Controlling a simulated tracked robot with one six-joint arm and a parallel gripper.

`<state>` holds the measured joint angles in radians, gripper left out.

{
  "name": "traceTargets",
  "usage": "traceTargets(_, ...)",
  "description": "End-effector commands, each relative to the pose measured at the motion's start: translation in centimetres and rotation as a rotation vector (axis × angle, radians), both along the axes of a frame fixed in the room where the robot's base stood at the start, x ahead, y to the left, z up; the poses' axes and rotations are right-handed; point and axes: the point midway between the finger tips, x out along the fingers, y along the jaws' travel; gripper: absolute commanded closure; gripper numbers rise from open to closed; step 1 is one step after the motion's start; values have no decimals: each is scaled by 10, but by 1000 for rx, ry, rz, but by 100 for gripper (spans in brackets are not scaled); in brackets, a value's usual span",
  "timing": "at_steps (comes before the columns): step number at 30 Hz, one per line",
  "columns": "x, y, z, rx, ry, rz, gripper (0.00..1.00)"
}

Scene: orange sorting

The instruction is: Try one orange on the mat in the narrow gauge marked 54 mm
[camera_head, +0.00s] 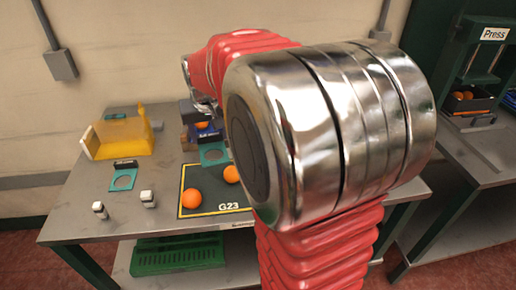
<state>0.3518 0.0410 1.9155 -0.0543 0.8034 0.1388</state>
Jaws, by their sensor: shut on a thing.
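A teal gauge (213,155) with a round opening stands just behind the mat. A second teal gauge (123,181) stands to the left. Their dark labels are too small to read.
A yellow, open-sided bin (125,138) stands at the back left. A green crate (177,255) sits on the lower shelf. A press (484,60) and more oranges (463,96) are on the right table.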

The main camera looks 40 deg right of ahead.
Motion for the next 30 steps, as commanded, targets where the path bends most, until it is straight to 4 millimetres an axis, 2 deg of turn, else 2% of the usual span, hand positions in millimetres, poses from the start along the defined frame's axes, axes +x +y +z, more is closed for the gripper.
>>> traceTargets(1, -16, -15, -1, 1, 0, -23, 62)
traceTargets(6, -63, -50, -8, -1, -3, -74, 62)
traceTargets(9, -90, -67, -12, -3, -4, -103, 62)
traceTargets(13, -115, -79, -16, -5, -6, -128, 62)
traceTargets(18, -128, -85, -19, -7, -5, -140, 62)
traceTargets(30, -128, -85, -20, -7, -5, -140, 62)
